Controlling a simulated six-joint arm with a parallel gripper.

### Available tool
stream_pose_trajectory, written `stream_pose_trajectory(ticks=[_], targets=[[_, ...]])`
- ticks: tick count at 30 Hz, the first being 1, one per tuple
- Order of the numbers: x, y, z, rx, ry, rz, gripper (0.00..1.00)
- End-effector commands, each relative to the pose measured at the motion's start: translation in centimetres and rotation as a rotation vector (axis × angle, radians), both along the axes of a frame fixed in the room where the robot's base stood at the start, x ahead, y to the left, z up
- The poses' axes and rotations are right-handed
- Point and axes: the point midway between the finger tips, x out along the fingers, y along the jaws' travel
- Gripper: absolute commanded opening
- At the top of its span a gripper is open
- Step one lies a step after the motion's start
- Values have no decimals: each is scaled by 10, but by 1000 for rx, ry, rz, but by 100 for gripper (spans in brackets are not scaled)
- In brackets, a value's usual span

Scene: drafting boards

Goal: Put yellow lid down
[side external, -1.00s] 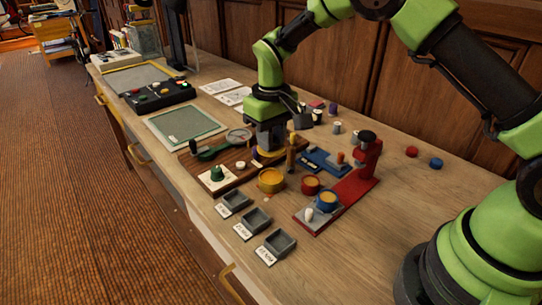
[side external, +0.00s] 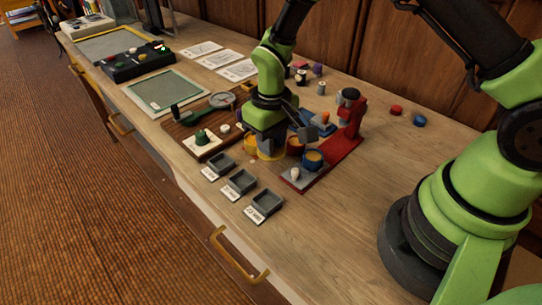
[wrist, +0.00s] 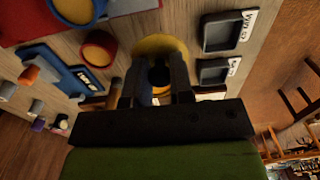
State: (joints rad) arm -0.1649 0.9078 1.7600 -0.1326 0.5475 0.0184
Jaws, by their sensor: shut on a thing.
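The yellow lid (wrist: 160,45) shows as a yellow round with a dark knob in the wrist view. My gripper (wrist: 160,78) is shut on the knob, its two dark fingers on either side. In the side view my gripper (side external: 267,143) points down over the yellow pot (side external: 270,155), which sits between the grey trays and the red pot. My gripper hides most of the pot, and I cannot tell lid and pot apart there, or whether they touch.
The red pot (side external: 295,144) and blue pot (side external: 313,159) stand just right, by the red stand (side external: 351,128). Small grey trays (side external: 241,182) line the front. A wooden board (side external: 186,127) with a magnifier lies to the left. Bare table is free at right.

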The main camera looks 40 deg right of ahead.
Motion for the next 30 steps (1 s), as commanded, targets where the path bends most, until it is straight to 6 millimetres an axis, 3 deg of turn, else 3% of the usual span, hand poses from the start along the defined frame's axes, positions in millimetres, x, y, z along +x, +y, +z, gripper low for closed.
stream_pose_trajectory(ticks=[9,21,22,24,25,30], targets=[[0,0,-42,0,2,-1,0],[0,0,-47,0,1,-1,0],[0,0,-47,0,0,-1,26],[0,0,-46,0,0,-1,42],[0,0,-46,0,0,-1,47],[0,0,-46,0,0,-1,47]])
